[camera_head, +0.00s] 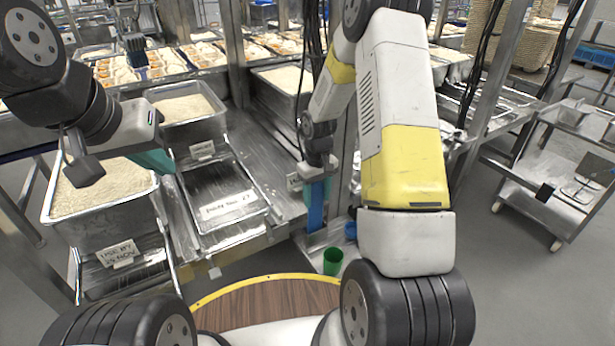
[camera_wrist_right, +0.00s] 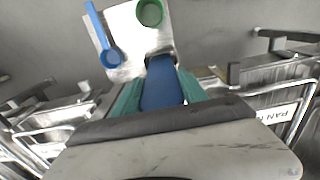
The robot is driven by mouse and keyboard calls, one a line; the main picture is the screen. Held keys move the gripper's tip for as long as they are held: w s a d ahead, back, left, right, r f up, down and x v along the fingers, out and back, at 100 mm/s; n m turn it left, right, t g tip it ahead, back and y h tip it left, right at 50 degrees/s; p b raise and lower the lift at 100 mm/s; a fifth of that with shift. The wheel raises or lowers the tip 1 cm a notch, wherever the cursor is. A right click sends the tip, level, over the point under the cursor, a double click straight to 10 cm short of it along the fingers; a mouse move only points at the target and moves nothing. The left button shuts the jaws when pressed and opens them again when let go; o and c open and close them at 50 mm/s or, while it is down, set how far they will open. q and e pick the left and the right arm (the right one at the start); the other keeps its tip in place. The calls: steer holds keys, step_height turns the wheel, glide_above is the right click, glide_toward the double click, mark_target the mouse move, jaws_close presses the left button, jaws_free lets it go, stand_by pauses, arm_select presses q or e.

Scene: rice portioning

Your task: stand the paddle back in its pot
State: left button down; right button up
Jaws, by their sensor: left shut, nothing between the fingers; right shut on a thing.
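My right gripper (camera_head: 317,188) is shut on a blue paddle (camera_head: 316,210), which hangs down in the head view. In the right wrist view the paddle (camera_wrist_right: 161,85) lies between the teal fingers (camera_wrist_right: 160,92). A green pot (camera_head: 333,262) stands below and right of it; it also shows in the wrist view (camera_wrist_right: 150,13). A blue pot (camera_head: 350,230) is partly hidden by my right arm. In the wrist view a long blue handle (camera_wrist_right: 97,25) runs from the blue pot (camera_wrist_right: 112,58). The held paddle is apart from the green pot. My left gripper (camera_head: 160,162) is shut and empty above the left pans.
The pots stand on a pale plate (camera_head: 315,239). A rice-filled pan (camera_head: 46,215) is at left, another rice pan (camera_head: 218,105) behind. An empty labelled pan (camera_head: 262,212) lies between. A steel cart (camera_head: 540,190) stands at right, with clear floor before it.

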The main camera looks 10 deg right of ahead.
steer(key=shift+f, duration=0.25)
stand_by(0.4)
steer(key=shift+f, duration=1)
steer(key=o, duration=1.4)
steer(key=shift+o, duration=0.2)
